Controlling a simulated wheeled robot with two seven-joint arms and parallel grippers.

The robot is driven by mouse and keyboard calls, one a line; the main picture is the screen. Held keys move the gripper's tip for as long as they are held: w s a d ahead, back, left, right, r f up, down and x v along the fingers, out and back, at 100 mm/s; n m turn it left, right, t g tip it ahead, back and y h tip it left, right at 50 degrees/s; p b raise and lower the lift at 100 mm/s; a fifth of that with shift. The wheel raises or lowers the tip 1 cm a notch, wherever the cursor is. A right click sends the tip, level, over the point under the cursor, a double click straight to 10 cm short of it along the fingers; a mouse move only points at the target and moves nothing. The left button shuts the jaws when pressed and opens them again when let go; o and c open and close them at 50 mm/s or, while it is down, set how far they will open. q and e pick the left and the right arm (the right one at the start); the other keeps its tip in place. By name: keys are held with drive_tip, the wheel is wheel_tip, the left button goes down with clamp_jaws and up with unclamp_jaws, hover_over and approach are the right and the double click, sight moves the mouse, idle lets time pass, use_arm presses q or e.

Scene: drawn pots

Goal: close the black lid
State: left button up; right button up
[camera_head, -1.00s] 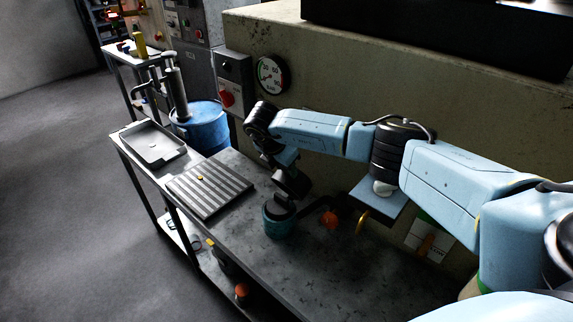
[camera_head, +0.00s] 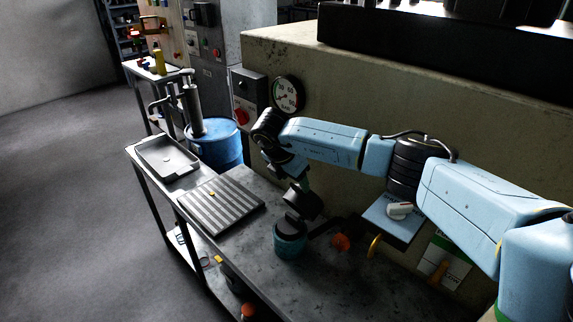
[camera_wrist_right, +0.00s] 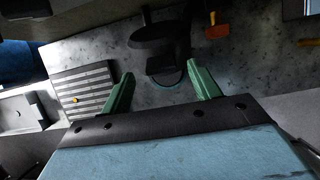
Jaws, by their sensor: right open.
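A small teal pot (camera_head: 289,243) stands on the dark metal table, and its rim shows as a thin arc in the right wrist view (camera_wrist_right: 166,84). The black lid (camera_head: 302,203) is raised and tilted above the pot, and it also shows as a dark disc in the right wrist view (camera_wrist_right: 151,38). The pot's opening looks dark beneath it. My right gripper (camera_wrist_right: 160,70) has its two green fingers spread, with nothing between them. It is close above the pot and lid; in the head view its fingers are partly hidden. My left gripper is out of view.
A ribbed grey plate (camera_head: 228,203) and a grey tray (camera_head: 166,156) lie left of the pot. A blue drum (camera_head: 215,143) stands behind. The table front is mostly clear.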

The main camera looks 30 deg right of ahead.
drive_tip(key=b+v, duration=0.1)
drive_tip(key=v, duration=0.8)
drive_tip(key=shift+a+r, duration=0.1)
drive_tip(key=shift+a, duration=0.05)
